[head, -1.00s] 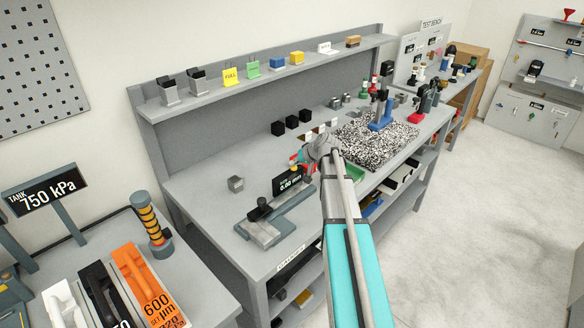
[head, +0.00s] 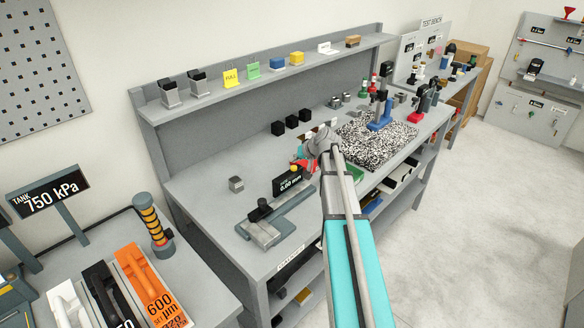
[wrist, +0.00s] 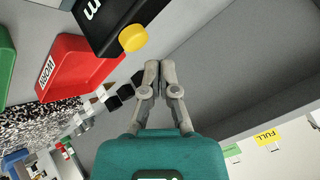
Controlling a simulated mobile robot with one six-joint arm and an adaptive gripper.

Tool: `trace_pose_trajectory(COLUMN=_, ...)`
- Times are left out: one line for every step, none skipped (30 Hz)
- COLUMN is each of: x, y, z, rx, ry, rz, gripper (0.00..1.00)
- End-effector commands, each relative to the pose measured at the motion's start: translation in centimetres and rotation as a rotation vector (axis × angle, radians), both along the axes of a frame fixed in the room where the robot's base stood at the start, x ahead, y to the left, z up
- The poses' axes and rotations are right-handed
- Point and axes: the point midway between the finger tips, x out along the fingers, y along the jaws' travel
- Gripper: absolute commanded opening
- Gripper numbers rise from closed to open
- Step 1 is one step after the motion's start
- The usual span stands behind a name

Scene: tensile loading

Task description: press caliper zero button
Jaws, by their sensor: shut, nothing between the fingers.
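The caliper (head: 272,222) lies on the grey workbench in the head view, with its black display (head: 289,181) standing at its far side and reading 0.00 mm. In the wrist view part of the black display (wrist: 112,18) shows at the top, with a round yellow button (wrist: 133,38) at its edge. My gripper (wrist: 159,66) is shut and empty. Its fingertips are just below and right of the button in the wrist view, with a small gap in the picture. In the head view my wrist mostly hides the gripper.
A red bin (wrist: 75,68) marked WORN lies left of the fingers in the wrist view. Black cubes (head: 292,122) stand behind on the bench, and a speckled plate (head: 375,145) lies to the right. A small grey block (head: 236,184) sits left of the display.

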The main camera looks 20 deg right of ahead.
Motion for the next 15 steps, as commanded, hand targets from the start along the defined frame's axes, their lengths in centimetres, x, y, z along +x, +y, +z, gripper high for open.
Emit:
trace_pose_trajectory(x=0.0, y=0.0, z=0.7, rx=0.0, ry=0.0, rz=0.0, gripper=0.0)
trace_pose_trajectory(x=0.0, y=0.0, z=0.9, rx=0.0, ry=0.0, rz=0.0, gripper=0.0)
trace_pose_trajectory(x=0.0, y=0.0, z=1.2, rx=0.0, ry=0.0, rz=0.0, gripper=0.0)
trace_pose_trajectory(x=0.0, y=0.0, z=1.4, rx=0.0, ry=0.0, rz=0.0, gripper=0.0)
trace_pose_trajectory(x=0.0, y=0.0, z=1.7, rx=0.0, ry=0.0, rz=0.0, gripper=0.0)
trace_pose_trajectory(x=0.0, y=0.0, z=1.9, rx=0.0, ry=0.0, rz=0.0, gripper=0.0)
trace_pose_trajectory(x=0.0, y=0.0, z=2.2, rx=0.0, ry=0.0, rz=0.0, gripper=0.0)
trace_pose_trajectory(x=0.0, y=0.0, z=2.4, rx=0.0, ry=0.0, rz=0.0, gripper=0.0)
trace_pose_trajectory(x=0.0, y=0.0, z=2.6, rx=0.0, ry=0.0, rz=0.0, gripper=0.0)
trace_pose_trajectory(x=0.0, y=0.0, z=2.9, rx=0.0, ry=0.0, rz=0.0, gripper=0.0)
trace_pose_trajectory(x=0.0, y=0.0, z=3.1, rx=0.0, ry=0.0, rz=0.0, gripper=0.0)
trace_pose_trajectory(x=0.0, y=0.0, z=3.3, rx=0.0, ry=0.0, rz=0.0, gripper=0.0)
trace_pose_trajectory(x=0.0, y=0.0, z=3.6, rx=0.0, ry=0.0, rz=0.0, gripper=0.0)
trace_pose_trajectory(x=0.0, y=0.0, z=3.8, rx=0.0, ry=0.0, rz=0.0, gripper=0.0)
trace_pose_trajectory(x=0.0, y=0.0, z=4.0, rx=0.0, ry=0.0, rz=0.0, gripper=0.0)
